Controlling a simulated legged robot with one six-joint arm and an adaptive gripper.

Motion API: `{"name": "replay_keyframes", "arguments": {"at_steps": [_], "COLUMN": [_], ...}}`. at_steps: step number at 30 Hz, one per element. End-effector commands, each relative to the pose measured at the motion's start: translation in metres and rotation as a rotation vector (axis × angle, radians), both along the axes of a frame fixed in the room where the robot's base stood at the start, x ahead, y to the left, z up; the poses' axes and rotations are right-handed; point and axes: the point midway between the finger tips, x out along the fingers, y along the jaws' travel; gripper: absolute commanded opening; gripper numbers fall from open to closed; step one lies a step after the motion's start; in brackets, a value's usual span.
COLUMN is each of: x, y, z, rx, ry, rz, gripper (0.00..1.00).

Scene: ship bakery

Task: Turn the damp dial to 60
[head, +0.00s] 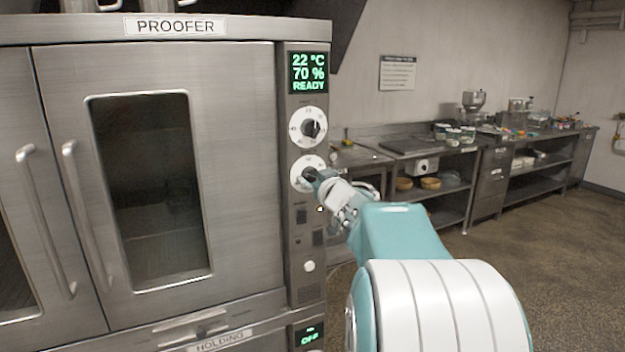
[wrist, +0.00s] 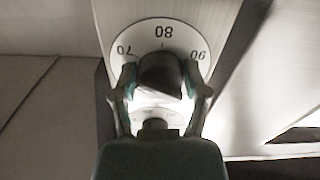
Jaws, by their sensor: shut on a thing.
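The proofer (head: 240,60) has a control strip with two white dials. Its display (head: 308,73) reads 22 °C, 70 % and READY. My gripper (head: 316,180) is at the lower dial (head: 299,173) and hides part of it. In the wrist view, my gripper (wrist: 160,82) is shut on the dark knob (wrist: 160,72), one finger on each side. The dial's white face (wrist: 165,30) shows 70, 80 and 90 upside down. The rest of its scale is hidden, and I cannot tell exactly where the knob points.
The upper dial (head: 308,127) sits just above the lower one. Small switches and a white round button (head: 309,266) are below my gripper. The proofer door (head: 240,200) is shut. A steel counter (head: 375,157) with bowls and jars runs along the back wall. The floor at right is clear.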

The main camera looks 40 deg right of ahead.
Motion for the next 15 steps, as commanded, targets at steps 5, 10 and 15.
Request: {"name": "replay_keyframes", "arguments": {"at_steps": [5,10,15], "x": [0.0005,0.0004,0.0004], "y": [0.0002,-0.0001,-0.0003], "z": [0.0009,0.001,0.0011], "rx": [-0.136,-0.292,-0.449], "ry": [0.031,0.068,0.105], "rz": [0.002,0.001,0.002], "gripper": [0.11,0.11,0.11]}}
